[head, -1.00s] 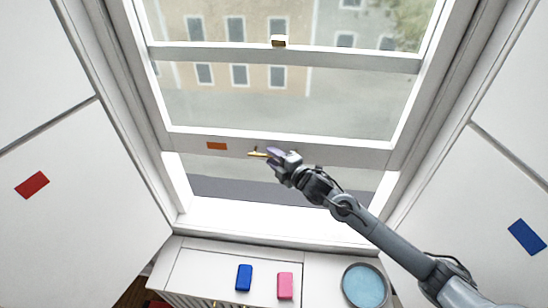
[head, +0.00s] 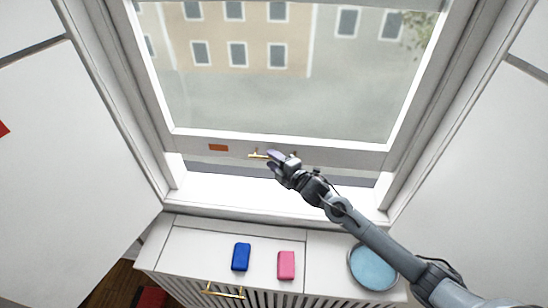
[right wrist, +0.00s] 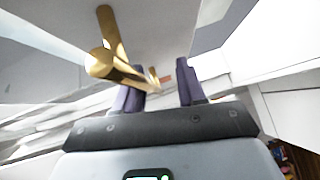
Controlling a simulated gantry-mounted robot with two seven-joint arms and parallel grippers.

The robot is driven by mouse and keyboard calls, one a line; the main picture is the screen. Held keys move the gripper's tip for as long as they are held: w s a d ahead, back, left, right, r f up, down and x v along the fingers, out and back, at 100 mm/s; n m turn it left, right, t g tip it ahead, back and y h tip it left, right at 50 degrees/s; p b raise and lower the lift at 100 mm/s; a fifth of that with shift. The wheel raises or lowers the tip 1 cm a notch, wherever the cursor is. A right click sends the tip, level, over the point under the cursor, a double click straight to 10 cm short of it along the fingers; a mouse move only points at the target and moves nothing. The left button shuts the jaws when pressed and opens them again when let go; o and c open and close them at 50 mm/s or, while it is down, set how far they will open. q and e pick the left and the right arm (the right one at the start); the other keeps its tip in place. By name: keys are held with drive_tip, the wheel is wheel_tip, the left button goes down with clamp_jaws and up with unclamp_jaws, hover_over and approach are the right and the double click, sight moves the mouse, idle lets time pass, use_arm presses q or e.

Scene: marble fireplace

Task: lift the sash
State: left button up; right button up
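The sash has a white bottom rail (head: 340,152) in the head view, with glass above it. A narrow gap shows between this rail and the sill (head: 250,193). A brass handle (head: 257,156) is mounted on the rail, and it also shows close up in the right wrist view (right wrist: 125,72). My right gripper (head: 273,157) is at the handle. In the right wrist view its two dark fingers (right wrist: 163,88) stand apart. The handle's bar crosses by the tip of the left finger; I cannot tell whether they touch. My left gripper is not in view.
A white cabinet (head: 190,245) stands below the window. On it are a blue block (head: 241,257), a pink block (head: 286,265) and a round light-blue dish (head: 372,267) under my right forearm. An orange patch (head: 218,148) is on the rail. White panels flank the window.

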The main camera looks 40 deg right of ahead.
use_arm(q)
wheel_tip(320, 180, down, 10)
drive_tip(key=b, duration=0.9)
use_arm(e)
wheel_tip(320, 180, down, 13)
drive_tip(key=shift+r, duration=0.15)
use_arm(q)
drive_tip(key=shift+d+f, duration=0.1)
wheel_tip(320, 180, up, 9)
drive_tip(key=p, duration=0.9)
use_arm(e)
drive_tip(key=s+r, duration=0.2)
drive_tip(key=s, duration=1)
drive_tip(key=shift+s, duration=0.2)
drive_tip(key=shift+a, duration=0.1)
use_arm(q)
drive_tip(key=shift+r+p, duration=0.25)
drive_tip(key=shift+p, duration=0.05)
